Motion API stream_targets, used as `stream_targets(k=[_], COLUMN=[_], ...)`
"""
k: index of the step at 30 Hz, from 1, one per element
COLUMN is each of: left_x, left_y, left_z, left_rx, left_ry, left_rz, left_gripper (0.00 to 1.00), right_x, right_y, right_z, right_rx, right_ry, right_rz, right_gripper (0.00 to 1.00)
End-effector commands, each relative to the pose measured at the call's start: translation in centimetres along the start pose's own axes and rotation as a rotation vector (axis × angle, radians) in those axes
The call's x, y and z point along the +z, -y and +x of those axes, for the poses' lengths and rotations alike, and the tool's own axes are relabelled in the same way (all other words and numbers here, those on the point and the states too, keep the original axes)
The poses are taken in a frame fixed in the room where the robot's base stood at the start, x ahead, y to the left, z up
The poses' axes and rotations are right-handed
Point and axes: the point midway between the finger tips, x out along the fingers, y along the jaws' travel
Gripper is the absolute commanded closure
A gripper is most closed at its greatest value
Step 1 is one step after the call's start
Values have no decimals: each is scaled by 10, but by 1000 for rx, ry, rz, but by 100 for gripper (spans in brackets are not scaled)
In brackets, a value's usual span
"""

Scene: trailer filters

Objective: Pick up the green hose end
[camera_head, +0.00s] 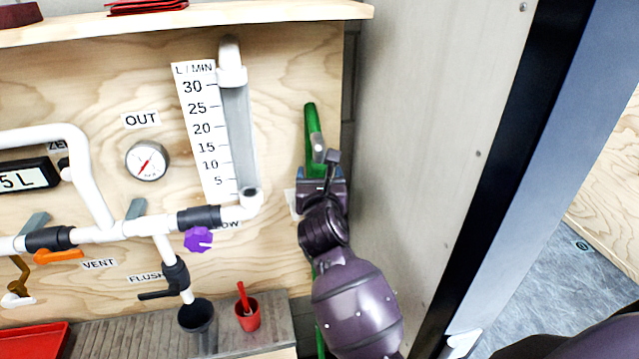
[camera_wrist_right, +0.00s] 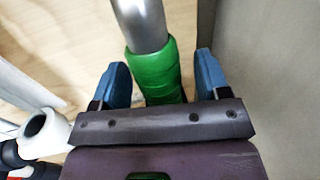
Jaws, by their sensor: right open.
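The green hose end (camera_head: 311,122) hangs against the plywood panel at its right edge, near a grey side wall. In the right wrist view it shows as a green sleeve (camera_wrist_right: 154,70) around a grey metal tube (camera_wrist_right: 140,24). My right gripper (camera_head: 320,178) is at the hose, with its arm coming up from below. In the wrist view the blue fingers of this gripper (camera_wrist_right: 162,78) are apart, one on each side of the green sleeve, with gaps visible. The gripper hides part of the hose, and green shows again below. My left gripper is not in view.
The panel (camera_head: 90,85) carries a flow tube (camera_head: 238,130), a gauge (camera_head: 147,160), white pipes (camera_head: 95,190) and a purple knob (camera_head: 198,239) left of the hose. The side wall (camera_head: 410,150) stands close on the right. A shelf (camera_head: 250,12) runs above. A red cup (camera_head: 247,318) stands below.

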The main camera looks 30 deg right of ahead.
Motion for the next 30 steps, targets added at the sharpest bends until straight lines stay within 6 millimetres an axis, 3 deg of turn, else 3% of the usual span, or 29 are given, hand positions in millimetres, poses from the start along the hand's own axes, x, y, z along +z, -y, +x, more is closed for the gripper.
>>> stream_targets(k=[2, 13, 23, 30], left_x=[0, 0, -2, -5], left_y=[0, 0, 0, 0], left_z=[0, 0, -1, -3], left_rx=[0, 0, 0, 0], left_ry=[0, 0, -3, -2], left_rz=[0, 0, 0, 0], left_gripper=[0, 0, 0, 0], right_x=[0, 0, 7, 49], right_y=[0, 0, 0, 0], right_z=[0, 0, 0, 0], right_rx=[0, 0, -1, 0], right_ry=[0, 1, 2, 7], right_rz=[0, 0, 0, 2], right_gripper=[34, 89, 89, 89])
